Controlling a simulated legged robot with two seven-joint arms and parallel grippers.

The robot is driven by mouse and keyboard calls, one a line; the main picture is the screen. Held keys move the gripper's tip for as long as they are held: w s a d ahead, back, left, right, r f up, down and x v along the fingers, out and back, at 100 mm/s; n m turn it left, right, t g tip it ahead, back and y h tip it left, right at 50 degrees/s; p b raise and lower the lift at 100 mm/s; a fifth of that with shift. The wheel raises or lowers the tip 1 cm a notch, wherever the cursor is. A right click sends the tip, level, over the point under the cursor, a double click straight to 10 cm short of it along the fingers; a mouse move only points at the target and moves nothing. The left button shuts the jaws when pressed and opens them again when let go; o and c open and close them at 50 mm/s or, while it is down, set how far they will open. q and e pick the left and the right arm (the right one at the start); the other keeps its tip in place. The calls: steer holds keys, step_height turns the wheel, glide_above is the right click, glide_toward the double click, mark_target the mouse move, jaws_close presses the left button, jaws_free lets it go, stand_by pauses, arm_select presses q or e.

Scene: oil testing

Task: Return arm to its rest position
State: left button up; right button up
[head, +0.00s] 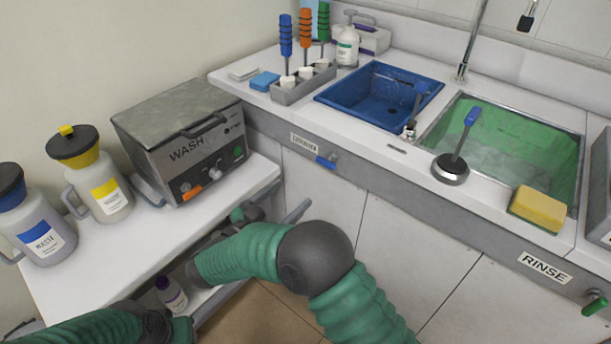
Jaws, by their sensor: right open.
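My right arm comes in from the bottom, bends at a dark round elbow and reaches left beside the wash table. My right gripper (283,202) shows partly past the forearm, near the table's right edge. Its grey fingers look apart, with nothing seen between them. Part of my left arm shows at the bottom left; I do not make out its gripper.
The wash table (110,262) carries the grey WASH machine (185,140) and two jugs (96,180). A small bottle (171,294) stands below it. The sink counter (405,160) holds a blue basin (375,95), a green sink (515,140) and a sponge (538,208).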

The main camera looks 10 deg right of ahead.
steer(key=shift+v, duration=1)
